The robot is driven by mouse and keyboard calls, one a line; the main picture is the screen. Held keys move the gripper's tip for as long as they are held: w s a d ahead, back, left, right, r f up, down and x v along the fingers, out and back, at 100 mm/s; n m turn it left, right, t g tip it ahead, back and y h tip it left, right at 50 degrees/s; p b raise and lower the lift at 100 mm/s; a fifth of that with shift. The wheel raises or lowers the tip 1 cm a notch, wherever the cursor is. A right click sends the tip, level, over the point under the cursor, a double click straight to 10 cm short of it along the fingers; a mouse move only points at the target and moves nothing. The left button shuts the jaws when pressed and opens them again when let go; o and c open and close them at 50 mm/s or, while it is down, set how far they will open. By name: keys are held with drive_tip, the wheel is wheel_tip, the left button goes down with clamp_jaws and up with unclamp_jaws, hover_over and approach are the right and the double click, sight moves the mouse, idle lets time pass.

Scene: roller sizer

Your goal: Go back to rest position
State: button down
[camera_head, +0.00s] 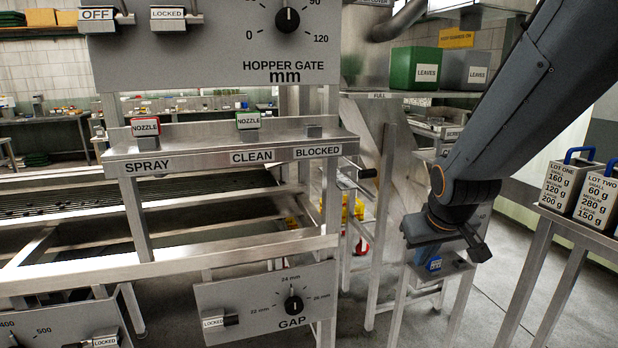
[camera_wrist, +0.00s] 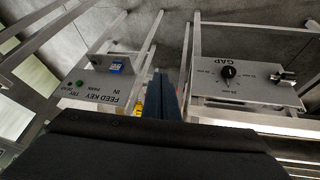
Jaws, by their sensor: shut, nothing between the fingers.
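My gripper (camera_head: 476,248) hangs at the end of my dark grey arm, right of centre in the head view. It is in front of a small metal stand with a blue item (camera_head: 434,264) on it, and looks apart from the stand's surface. In the wrist view my gripper (camera_wrist: 166,98) shows as a narrow dark blue bar of closed fingers, with nothing held. A FEED KEY panel (camera_wrist: 98,88) with a blue key block (camera_wrist: 117,66) lies to the left of the fingers. The GAP panel (camera_wrist: 245,80) lies to the right.
The GAP panel (camera_head: 270,303) and a shelf (camera_head: 235,148) with two NOZZLE blocks stand left of my arm. Green (camera_head: 413,68) and grey LEAVES bins are behind it. A table at right holds LOT ONE (camera_head: 578,187) and LOT TWO boxes. Grey floor shows between the frames.

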drive_tip(key=s+a+f+m+g, duration=0.1)
drive_tip(key=s+a+f+g, duration=0.15)
drive_tip(key=s, duration=0.25)
drive_tip(key=s+a+f+g, duration=0.1)
drive_tip(key=s+a+f, duration=0.1)
drive_tip(key=s+f, duration=0.25)
wheel_tip(320, 180, down, 11)
drive_tip(key=s+g+b, duration=0.1)
drive_tip(key=s+b, duration=0.1)
drive_tip(key=b, duration=0.8)
drive_tip(key=shift+s+a+g+y, duration=0.15)
drive_tip(key=shift+s+g+y, duration=0.15)
drive_tip(key=shift+g+y, duration=0.1)
